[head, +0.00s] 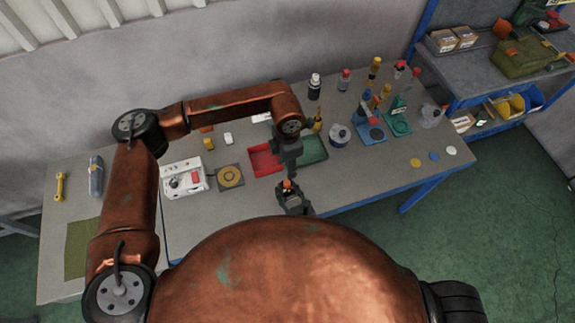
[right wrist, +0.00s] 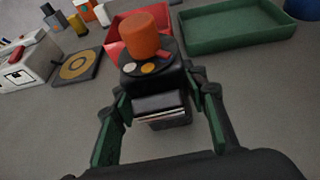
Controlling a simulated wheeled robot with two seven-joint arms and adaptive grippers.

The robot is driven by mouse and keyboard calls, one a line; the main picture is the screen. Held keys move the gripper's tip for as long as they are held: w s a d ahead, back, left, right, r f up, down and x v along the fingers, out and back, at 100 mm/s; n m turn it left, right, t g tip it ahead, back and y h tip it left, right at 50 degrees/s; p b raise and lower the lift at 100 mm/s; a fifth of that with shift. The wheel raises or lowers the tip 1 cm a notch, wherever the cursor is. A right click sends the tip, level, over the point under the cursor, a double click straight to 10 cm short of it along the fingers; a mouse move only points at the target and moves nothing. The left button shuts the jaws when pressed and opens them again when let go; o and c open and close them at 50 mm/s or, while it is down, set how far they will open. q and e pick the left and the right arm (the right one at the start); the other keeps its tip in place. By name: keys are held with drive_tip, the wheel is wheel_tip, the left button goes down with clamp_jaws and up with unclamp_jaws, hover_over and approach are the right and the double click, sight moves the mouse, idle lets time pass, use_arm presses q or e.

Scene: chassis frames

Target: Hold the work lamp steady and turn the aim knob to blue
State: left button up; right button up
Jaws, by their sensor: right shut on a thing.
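The work lamp (head: 291,196) is a small dark block with an orange knob on top, near the table's front edge. In the right wrist view the lamp (right wrist: 160,105) stands between my right gripper's green-padded fingers (right wrist: 160,125), which are shut on it. The orange aim knob (right wrist: 141,38) sits on a round black plate with a yellowish dot, a pale dot and a red piece beside it. No blue mark shows. My left gripper (head: 287,163) points down just behind the knob in the head view; its finger opening is unclear. My right gripper (head: 296,208) is mostly hidden by my body.
A red tray (head: 264,160) and a green tray (head: 314,149) lie behind the lamp. A white box (head: 184,181) and a dark pad with a yellow ring (head: 230,177) are to the left. Several bottles stand at the back right. The table's front right is mostly clear.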

drive_tip(key=o, duration=1.5)
